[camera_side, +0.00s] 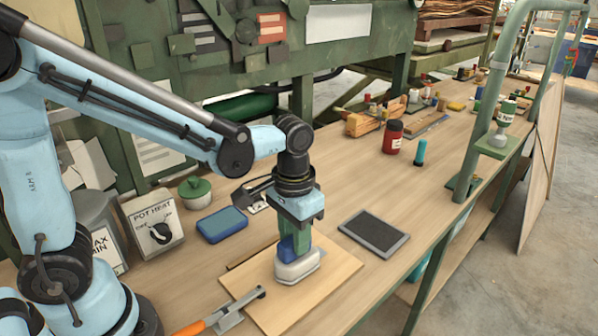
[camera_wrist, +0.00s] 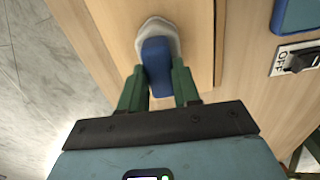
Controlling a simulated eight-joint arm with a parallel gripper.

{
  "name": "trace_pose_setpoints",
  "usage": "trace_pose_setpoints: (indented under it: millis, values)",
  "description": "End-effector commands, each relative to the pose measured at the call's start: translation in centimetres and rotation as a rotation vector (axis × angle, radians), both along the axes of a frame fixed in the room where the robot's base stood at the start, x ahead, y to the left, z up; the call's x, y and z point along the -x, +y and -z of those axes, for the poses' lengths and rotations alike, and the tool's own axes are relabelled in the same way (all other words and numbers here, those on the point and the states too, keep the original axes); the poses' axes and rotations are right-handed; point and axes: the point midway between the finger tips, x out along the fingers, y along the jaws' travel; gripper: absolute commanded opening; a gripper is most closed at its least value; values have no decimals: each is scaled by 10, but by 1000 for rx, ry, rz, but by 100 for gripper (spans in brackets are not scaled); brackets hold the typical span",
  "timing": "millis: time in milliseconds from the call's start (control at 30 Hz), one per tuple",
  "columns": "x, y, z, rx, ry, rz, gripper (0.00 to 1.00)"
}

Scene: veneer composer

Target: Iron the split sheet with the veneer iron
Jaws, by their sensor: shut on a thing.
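The veneer iron (camera_side: 299,266) has a pale white base and a blue handle. It stands upright on the light wooden sheet (camera_side: 331,285) on the bench. My gripper (camera_side: 294,244) is above it, with its green fingers shut on the blue handle. In the wrist view the iron (camera_wrist: 157,45) shows between the green fingers of my gripper (camera_wrist: 160,85). The wooden sheet (camera_wrist: 195,20) also shows under it there. The iron's base appears to rest on the sheet. I cannot make out a split in the sheet; the iron and gripper hide part of it.
A dark flat pad (camera_side: 374,233) lies right of the sheet. A blue case (camera_side: 222,225) and a pot heat switch box (camera_side: 155,226) stand left. An orange-handled tool (camera_side: 215,319) lies at the sheet's front left. A red jar (camera_side: 392,137) and teal cylinder (camera_side: 420,152) stand farther back.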

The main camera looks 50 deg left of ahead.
Motion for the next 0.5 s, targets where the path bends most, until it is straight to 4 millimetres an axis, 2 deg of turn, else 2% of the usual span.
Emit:
trace_pose_setpoints:
  millis: [267, 500]
  values:
    - [-1, 0, -2, 0, -2, 0, 0]
    - [-1, 0, -21, 0, -2, -1, 0]
